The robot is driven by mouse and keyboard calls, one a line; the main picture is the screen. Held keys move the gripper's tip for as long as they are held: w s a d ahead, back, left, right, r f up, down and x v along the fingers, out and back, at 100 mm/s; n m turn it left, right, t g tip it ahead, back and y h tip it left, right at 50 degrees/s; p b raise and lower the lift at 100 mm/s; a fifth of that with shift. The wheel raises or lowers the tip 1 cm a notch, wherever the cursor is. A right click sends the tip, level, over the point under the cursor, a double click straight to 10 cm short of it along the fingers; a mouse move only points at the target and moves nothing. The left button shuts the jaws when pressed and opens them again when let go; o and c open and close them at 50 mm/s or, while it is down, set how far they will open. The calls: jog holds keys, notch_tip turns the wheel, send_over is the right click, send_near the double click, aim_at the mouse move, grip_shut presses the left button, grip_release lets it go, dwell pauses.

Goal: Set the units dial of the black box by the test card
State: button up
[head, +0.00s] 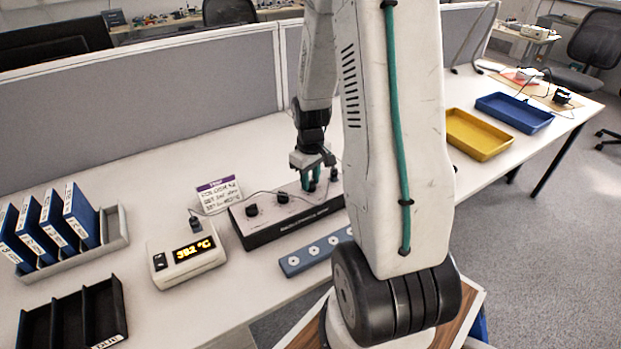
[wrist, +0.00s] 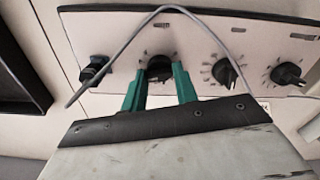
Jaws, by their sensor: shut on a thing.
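The black box (head: 285,225) stands on the table with a light top panel and a row of black knobs. Two knobs, a left one (head: 252,210) and a middle one (head: 282,197), stand free. My gripper (head: 311,185) points down over the right part of the panel. In the wrist view, the green fingers of my gripper (wrist: 160,78) are shut on a third black dial (wrist: 159,68), between a free knob (wrist: 225,72) and a plug (wrist: 97,70). The dial's pointer and scale are mostly hidden. The test card (head: 218,193) stands behind the box with handwriting too small to read surely.
A white meter (head: 186,258) with a lit orange temperature display stands left of the box. A thin grey cable (wrist: 205,20) loops across the panel. A blue bar with round sockets (head: 315,252) lies in front. Blue binders (head: 80,215) and a black tray (head: 75,320) are left.

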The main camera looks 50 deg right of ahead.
aim_at(311, 182)
jog(key=o, duration=1)
jog(key=shift+r, duration=0.1)
notch_tip(311, 182, up, 8)
jog(key=shift+f, duration=0.2)
jog(key=shift+t, duration=0.7)
jog(key=s+a+r, duration=0.5)
jog(key=a+r, duration=0.1)
jog(key=a, duration=0.1)
jog(key=s+a+r, duration=0.6)
jog(key=a, duration=0.2)
jog(key=s+a+r, duration=0.6)
jog(key=a, duration=0.2)
jog(key=shift+s+r, duration=0.15)
jog(key=shift+r, duration=0.05)
